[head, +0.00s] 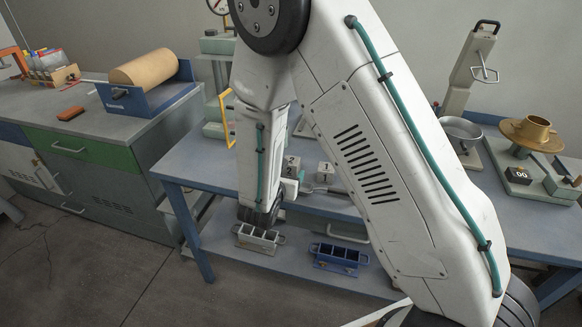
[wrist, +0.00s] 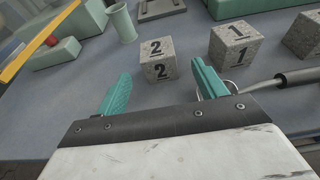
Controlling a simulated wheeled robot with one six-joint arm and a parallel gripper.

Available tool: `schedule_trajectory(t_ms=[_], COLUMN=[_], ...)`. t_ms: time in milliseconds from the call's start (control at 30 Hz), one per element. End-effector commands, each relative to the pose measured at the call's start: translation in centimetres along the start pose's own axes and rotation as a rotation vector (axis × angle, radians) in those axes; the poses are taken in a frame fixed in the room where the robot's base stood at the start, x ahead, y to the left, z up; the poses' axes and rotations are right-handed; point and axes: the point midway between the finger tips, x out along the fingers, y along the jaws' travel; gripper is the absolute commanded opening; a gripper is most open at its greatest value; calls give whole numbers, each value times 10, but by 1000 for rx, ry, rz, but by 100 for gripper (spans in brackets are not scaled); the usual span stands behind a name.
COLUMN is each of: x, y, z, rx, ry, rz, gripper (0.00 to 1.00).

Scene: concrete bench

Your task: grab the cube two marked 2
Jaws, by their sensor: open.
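The cube two (wrist: 159,61), a speckled grey concrete cube marked 2 on its top and front, sits on the blue-grey bench just beyond my fingertips in the wrist view. It also shows in the head view (head: 291,164), partly beside my arm. My gripper (wrist: 160,78) is open, with one teal finger to the left and one to the right of the cube's near side. Nothing is between the fingers, and the cube looks a little ahead of them. My arm covers much of the bench in the head view.
A cube marked 1 (wrist: 234,41) stands right of cube two, with another cube (wrist: 305,35) farther right. A grey-handled tool (wrist: 287,79) lies near the right finger. A pale green cup (wrist: 123,23) stands behind left. Moulds (head: 340,257) rest on the lower shelf.

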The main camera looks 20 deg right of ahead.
Motion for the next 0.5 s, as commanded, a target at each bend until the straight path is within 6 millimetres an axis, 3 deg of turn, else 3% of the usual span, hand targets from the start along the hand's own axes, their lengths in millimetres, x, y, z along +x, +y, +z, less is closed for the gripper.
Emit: schedule_trajectory(t_ms=[400,500], x=[52,55], y=[1,2], z=[-1,-1], rx=[3,2], ry=[0,-1], rz=[-4,-1], gripper=[70,70])
